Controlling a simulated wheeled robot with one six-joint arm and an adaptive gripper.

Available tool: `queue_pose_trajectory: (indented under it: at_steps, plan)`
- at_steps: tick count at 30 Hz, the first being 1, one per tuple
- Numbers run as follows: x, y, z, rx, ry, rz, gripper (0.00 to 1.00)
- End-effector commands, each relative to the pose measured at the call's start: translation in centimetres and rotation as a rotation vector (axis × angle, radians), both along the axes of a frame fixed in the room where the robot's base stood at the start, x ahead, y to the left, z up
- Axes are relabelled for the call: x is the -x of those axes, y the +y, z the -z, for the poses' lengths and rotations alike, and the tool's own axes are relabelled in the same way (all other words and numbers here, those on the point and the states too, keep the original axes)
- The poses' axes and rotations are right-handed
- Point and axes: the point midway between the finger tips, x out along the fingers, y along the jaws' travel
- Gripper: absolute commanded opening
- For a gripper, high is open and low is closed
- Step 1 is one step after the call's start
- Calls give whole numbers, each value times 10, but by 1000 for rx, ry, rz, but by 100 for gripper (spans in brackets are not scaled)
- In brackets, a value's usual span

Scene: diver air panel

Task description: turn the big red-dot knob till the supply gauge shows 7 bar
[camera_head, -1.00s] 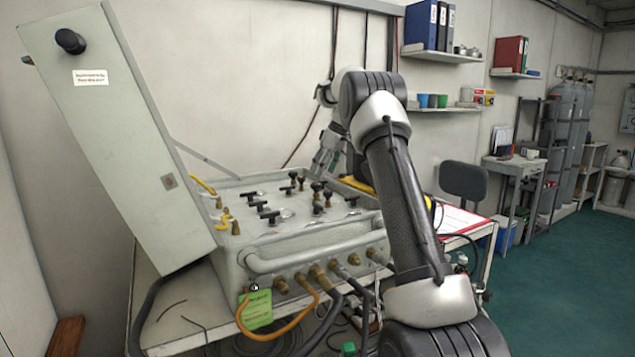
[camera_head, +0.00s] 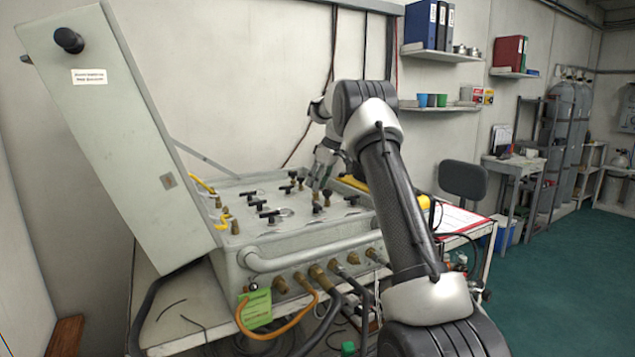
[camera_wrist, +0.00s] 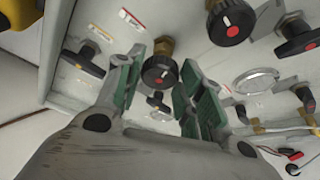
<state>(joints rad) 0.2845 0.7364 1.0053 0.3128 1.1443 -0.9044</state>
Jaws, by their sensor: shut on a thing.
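In the wrist view a black knob with a red dot (camera_wrist: 160,71) on a brass stem stands between the green-padded fingers of my gripper (camera_wrist: 163,82), which is shut on it. A similar red-dot knob (camera_wrist: 231,21) stands above and to the right, apart from the fingers. In the head view my gripper (camera_head: 319,177) reaches down among the knobs at the far right part of the panel (camera_head: 300,237). The knob it holds is hard to make out there. Round gauges lie flush in the panel, one in the wrist view (camera_wrist: 256,82); their readings are too small and slanted to tell.
More knobs and black-handled valves (camera_wrist: 83,60) stand close around the fingers. The raised lid (camera_head: 125,140) leans at the left. Hoses (camera_head: 285,327) hang from the panel's front. Behind is a wall with shelves (camera_head: 440,54).

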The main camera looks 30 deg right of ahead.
Motion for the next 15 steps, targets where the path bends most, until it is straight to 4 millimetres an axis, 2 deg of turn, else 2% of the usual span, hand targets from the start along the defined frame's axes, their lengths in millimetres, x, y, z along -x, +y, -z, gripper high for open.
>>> queue_pose_trajectory:
  at_steps: [8,15]
  plan:
    - [0,0,0,1,-1,29,14]
    - [0,2,-1,1,-2,151,14]
